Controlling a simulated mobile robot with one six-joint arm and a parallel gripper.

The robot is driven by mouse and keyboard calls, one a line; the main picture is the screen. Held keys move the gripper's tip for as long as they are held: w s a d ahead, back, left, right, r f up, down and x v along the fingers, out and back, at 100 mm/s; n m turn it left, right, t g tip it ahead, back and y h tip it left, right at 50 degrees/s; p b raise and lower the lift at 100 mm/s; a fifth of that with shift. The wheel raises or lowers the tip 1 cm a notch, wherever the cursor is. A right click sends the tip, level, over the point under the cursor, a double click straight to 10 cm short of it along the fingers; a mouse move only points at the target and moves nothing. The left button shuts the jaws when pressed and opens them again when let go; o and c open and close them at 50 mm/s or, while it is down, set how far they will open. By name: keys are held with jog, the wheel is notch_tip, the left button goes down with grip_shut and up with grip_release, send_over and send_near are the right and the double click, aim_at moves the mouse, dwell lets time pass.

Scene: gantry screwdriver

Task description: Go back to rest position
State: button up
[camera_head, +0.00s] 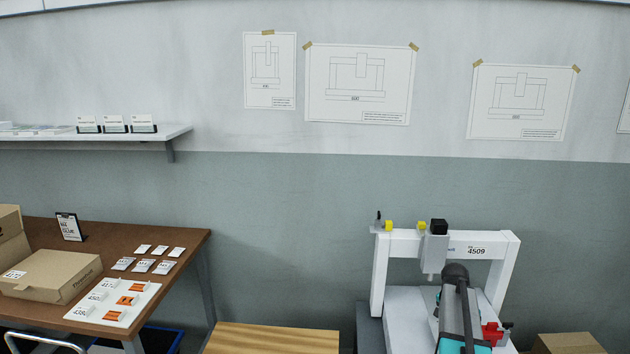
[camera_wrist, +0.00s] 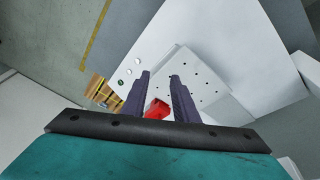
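The white gantry (camera_head: 400,243), labelled 4509, stands at the lower right in the head view, with a dark block on its crossbar. My arm's dark and teal end is in front of it and hides part of its base. In the wrist view my gripper (camera_wrist: 159,75) has its two dark fingers apart. A red part (camera_wrist: 157,108) shows between them; I cannot tell whether it touches them. A red part (camera_head: 491,333) also shows just right of my arm in the head view. A white plate with small holes (camera_wrist: 195,75) lies beyond the fingertips.
A brown table (camera_head: 190,240) at the left carries a cardboard box (camera_head: 55,275), small labelled cards and a white board (camera_head: 125,290) with orange parts. A wooden top (camera_head: 275,338) is at the bottom middle. Another box (camera_head: 568,343) is at the lower right. A shelf (camera_head: 150,132) is on the wall.

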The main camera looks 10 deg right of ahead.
jog(key=w+a+f+n+y, duration=0.1)
jog(key=a+f+n, duration=0.3)
jog(key=a, duration=0.9)
jog(key=w+a+f+n+y, duration=0.1)
jog(key=a+f+n, duration=0.3)
jog(key=a, duration=0.9)
jog(key=s+a+f+n+y, duration=0.1)
jog(key=s+a+f+n, duration=0.25)
jog(key=a, duration=0.65)
jog(key=s+a+f+n, duration=0.2)
jog(key=s+a+n, duration=0.2)
jog(key=a, duration=0.6)
jog(key=s+f+g, duration=0.2)
jog(key=s+f, duration=0.7)
jog(key=s, duration=0.3)
jog(key=s+f+g, duration=0.3)
jog(key=s+f, duration=0.6)
jog(key=s, duration=0.4)
jog(key=shift+d, duration=0.35)
